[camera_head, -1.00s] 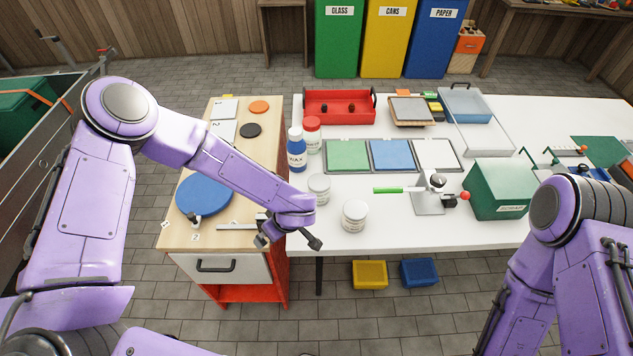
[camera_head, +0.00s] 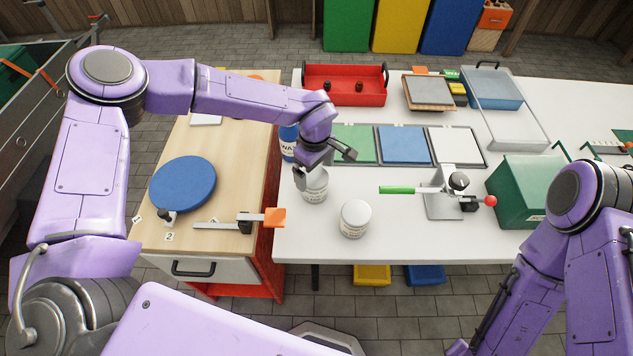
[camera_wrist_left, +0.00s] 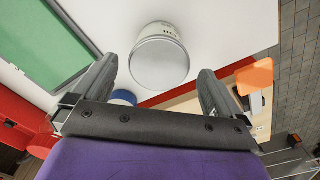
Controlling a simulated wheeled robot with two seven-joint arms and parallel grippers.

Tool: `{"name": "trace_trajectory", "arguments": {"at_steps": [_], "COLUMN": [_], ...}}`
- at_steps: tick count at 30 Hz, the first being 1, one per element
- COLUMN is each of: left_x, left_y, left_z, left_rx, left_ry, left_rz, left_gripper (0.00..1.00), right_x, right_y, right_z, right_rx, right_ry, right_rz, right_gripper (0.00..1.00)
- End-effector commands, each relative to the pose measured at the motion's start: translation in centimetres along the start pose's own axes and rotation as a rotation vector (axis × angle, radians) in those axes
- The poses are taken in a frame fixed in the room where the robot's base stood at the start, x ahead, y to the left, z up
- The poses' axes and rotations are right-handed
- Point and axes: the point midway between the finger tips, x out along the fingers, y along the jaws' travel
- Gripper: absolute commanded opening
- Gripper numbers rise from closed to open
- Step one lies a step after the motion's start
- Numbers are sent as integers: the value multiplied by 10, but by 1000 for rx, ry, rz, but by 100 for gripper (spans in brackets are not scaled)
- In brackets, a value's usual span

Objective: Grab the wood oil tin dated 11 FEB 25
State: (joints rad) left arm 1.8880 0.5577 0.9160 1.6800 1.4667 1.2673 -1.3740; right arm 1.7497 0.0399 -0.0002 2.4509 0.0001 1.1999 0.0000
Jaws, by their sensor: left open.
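Two white tins with grey lids stand upright on the white bench top. One tin (camera_head: 314,187) is just below my left gripper; the other tin (camera_head: 355,219) stands nearer the front edge, to its right. The print on both is too small to read, so I cannot tell which is dated 11 FEB 25. My left gripper (camera_head: 322,166) is open above the first tin. In the left wrist view a tin (camera_wrist_left: 160,58) shows beyond and between the open fingertips, with dark print on its side. My right arm shows at the right, but its gripper is out of view.
A blue wax bottle (camera_head: 288,143) stands behind my left gripper, partly hidden by the arm. Green, blue (camera_head: 404,146) and white panels lie behind the tins. An orange block (camera_head: 275,217) is at the left.

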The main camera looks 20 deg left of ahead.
Motion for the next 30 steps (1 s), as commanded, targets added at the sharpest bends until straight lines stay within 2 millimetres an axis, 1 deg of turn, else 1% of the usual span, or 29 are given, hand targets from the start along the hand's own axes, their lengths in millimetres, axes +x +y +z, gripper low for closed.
{"name": "trace_trajectory", "arguments": {"at_steps": [2, 6, 9, 12, 17, 18, 20, 21, 24, 30], "left_x": [7, 30, 49, 56, 58, 58, 57, 57, 57, 56], "left_y": [-1, -2, -2, 0, 0, 0, 0, 0, 0, 0], "left_z": [0, 2, 2, 2, 2, 2, 2, 3, 3, 3], "left_rx": [-1, 1, 0, 3, 3, 3, 4, 4, 4, 4], "left_ry": [0, 1, 1, 2, 2, 2, 2, 2, 2, 2], "left_rz": [-2, -5, -2, 1, 1, 1, 1, 1, 1, 2], "left_gripper": [100, 100, 100, 100, 100, 94, 74, 61, 33, 33], "right_x": [-5, -19, -20, -21, -20, -20, -20, -20, -20, -20], "right_y": [0, 1, 1, 2, 2, 2, 2, 2, 2, 2], "right_z": [-2, -8, -9, -9, -8, -8, -8, -8, -8, -8], "right_rx": [0, 0, 1, 0, 0, 0, 0, 0, 0, 0], "right_ry": [0, 1, 1, 1, 1, 1, 1, 1, 1, 1], "right_rz": [0, -1, -1, -1, -1, -1, -1, -1, -1, -1], "right_gripper": [0, 0, 0, 0, 0, 0, 0, 0, 0, 0]}}
